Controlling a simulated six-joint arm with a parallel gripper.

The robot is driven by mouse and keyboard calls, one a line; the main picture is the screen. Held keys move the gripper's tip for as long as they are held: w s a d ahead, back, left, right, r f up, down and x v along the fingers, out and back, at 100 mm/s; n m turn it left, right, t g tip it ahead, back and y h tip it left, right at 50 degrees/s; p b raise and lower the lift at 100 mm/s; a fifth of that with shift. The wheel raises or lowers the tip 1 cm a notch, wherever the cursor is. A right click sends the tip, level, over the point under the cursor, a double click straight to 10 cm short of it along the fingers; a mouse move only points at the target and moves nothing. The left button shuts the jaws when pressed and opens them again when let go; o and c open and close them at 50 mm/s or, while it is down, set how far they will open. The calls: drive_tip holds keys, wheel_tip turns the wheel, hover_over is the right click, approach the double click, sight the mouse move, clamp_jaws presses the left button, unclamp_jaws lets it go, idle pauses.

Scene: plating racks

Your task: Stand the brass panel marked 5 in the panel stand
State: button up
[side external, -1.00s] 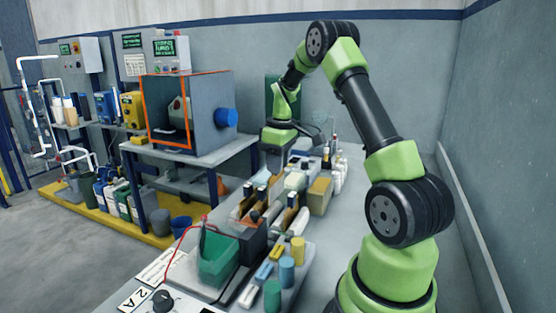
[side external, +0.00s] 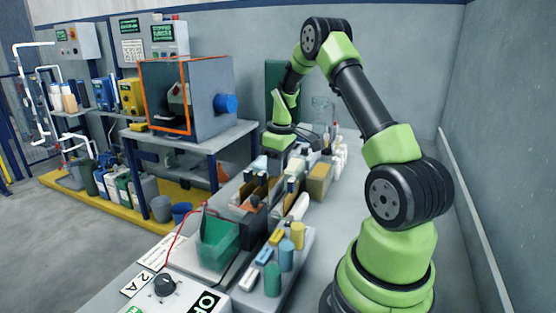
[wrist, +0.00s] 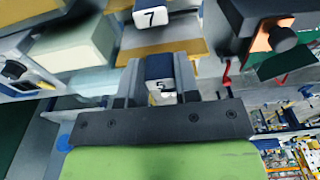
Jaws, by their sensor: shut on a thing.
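My gripper (wrist: 158,72) is shut on the dark blue grip of the panel marked 5 (wrist: 160,86); its white number face shows between the two fingers in the wrist view. The plate below that grip is mostly hidden there. In the side view my gripper (side external: 276,147) is over the far part of the bench, and the thing in its fingers is too small to read. A brass panel marked 7 (wrist: 150,20) is just ahead of my fingers in the wrist view. I cannot tell for sure which fixture is the panel stand.
Racks with several upright brass panels (side external: 262,185) stand mid-bench. A tan box (side external: 320,180), small bottles (side external: 340,155) and a green tank (side external: 218,243) are close by. Coloured cylinders (side external: 286,255) stand at the front. A grey cabinet with an orange frame (side external: 215,110) stands behind on another table.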

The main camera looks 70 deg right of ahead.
drive_tip(key=shift+f, duration=1.55)
drive_tip(key=shift+f, duration=0.1)
drive_tip(key=o, duration=1.1)
drive_tip(key=shift+c, duration=0.2)
wheel_tip(320, 180, up, 10)
drive_tip(key=shift+s, duration=0.4)
